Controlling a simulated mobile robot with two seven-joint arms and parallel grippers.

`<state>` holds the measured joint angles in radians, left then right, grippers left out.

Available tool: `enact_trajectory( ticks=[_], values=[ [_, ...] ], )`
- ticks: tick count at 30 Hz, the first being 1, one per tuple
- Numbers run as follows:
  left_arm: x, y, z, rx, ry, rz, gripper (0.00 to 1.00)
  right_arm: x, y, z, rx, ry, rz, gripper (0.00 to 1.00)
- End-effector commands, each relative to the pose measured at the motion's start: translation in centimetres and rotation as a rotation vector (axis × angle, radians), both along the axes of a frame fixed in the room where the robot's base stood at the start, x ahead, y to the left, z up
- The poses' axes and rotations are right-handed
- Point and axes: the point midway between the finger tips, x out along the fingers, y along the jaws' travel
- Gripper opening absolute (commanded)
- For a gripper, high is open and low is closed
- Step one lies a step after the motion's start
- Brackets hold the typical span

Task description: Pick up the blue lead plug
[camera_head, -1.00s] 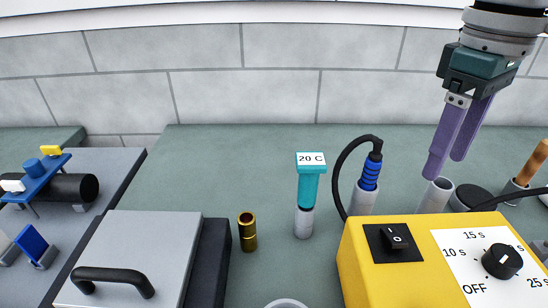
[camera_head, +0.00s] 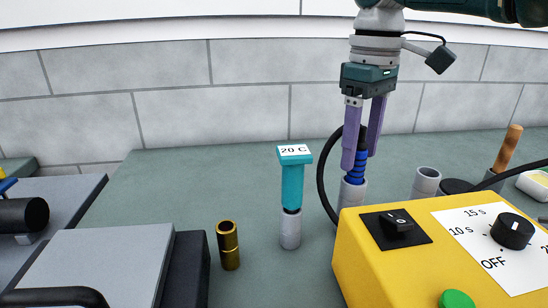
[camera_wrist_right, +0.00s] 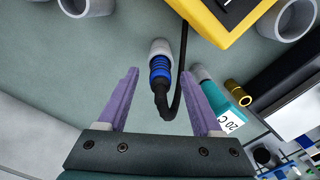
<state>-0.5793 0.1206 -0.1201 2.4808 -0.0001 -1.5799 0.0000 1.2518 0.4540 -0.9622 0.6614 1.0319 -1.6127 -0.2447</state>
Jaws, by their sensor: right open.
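The blue lead plug (camera_head: 356,167) stands upright in a pale grey holder (camera_head: 351,193), with a black cable curving from its top down to the left. My right gripper (camera_head: 360,162) is over the plug from above, its purple fingers open, one on each side of it. In the right wrist view the plug (camera_wrist_right: 160,72) lies between the two spread fingers (camera_wrist_right: 160,92), with visible gaps on both sides. In the head view the fingers partly hide the plug's upper part. My left gripper is not in view.
A teal 20 C thermometer-like piece (camera_head: 292,185) stands in a holder left of the plug. A yellow box with switch and dial (camera_head: 360,262) is close in front. A brass cylinder (camera_head: 228,245) and an empty grey tube (camera_head: 426,181) stand nearby.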

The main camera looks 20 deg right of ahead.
Motion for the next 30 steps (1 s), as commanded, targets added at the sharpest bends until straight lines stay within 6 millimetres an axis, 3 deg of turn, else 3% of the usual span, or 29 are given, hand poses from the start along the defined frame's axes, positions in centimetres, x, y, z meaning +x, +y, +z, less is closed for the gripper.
enact_trajectory(
  ticks=[3,11,30],
  values=[
    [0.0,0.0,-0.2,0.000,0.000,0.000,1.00,-0.1,0.0,-1.6,0.000,0.002,0.001,0.67],
    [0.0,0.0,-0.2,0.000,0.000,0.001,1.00,0.0,0.0,-1.9,0.000,-0.001,0.002,0.67],
    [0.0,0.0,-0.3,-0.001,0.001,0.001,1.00,0.0,0.0,-1.9,0.000,-0.001,0.001,0.00]
  ],
)
